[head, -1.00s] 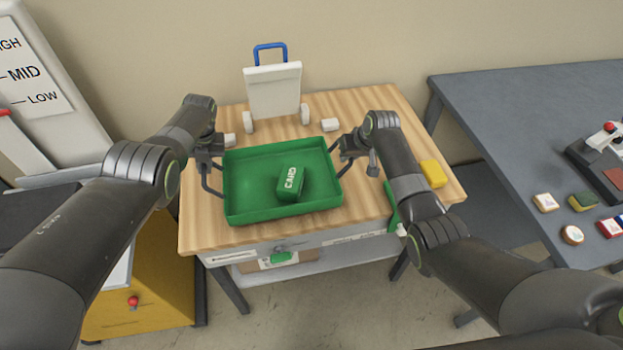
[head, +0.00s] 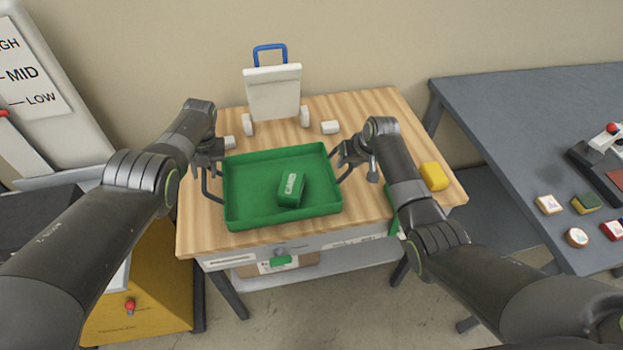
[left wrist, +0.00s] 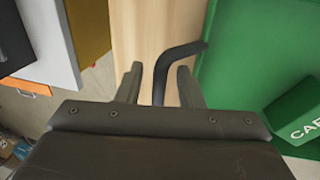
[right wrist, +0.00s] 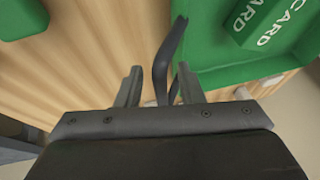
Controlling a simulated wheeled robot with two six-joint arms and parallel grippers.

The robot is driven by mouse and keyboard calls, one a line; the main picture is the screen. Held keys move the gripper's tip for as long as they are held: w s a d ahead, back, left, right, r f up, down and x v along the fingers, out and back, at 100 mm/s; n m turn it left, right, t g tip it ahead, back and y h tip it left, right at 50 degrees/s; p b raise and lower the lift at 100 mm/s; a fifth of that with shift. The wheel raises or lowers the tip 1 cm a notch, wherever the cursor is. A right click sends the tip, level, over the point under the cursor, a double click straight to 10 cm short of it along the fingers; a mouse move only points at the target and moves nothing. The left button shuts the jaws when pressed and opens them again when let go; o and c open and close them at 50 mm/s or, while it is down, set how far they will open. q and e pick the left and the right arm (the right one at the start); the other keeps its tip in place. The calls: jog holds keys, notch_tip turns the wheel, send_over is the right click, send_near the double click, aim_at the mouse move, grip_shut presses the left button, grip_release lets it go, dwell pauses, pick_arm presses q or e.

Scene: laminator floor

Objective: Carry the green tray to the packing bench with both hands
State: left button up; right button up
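The green tray (head: 240,205) sits on a wooden-topped table, with a green block marked CARD (head: 291,189) inside. A dark bent handle stands at each side of the tray. My left gripper (head: 207,168) is at the left handle (left wrist: 166,75), which passes between its parted fingers in the left wrist view (left wrist: 160,75). My right gripper (head: 347,158) is at the right handle (right wrist: 163,65), which lies between its parted fingers in the right wrist view (right wrist: 160,78). Both grippers are open, with gaps visible beside the handles. No label marks the packing bench.
The wooden table (head: 385,105) holds a white wheeled stand (head: 272,92) behind the tray, a small white block (head: 330,127) and a yellow block (head: 433,176). A grey table (head: 500,110) with several small blocks stands right. A yellow cabinet (head: 160,290) is at left.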

jog(key=shift+r, duration=0.15)
pick_arm(q)
notch_tip(320, 180, up, 12)
jog(key=d, duration=0.2)
jog(key=shift+d+f, duration=0.15)
jog(key=shift+f, duration=0.1)
pick_arm(e)
jog(key=v, duration=1.1)
jog(key=shift+s+r, duration=0.2)
jog(key=shift+r, duration=0.15)
jog(key=shift+d, duration=0.15)
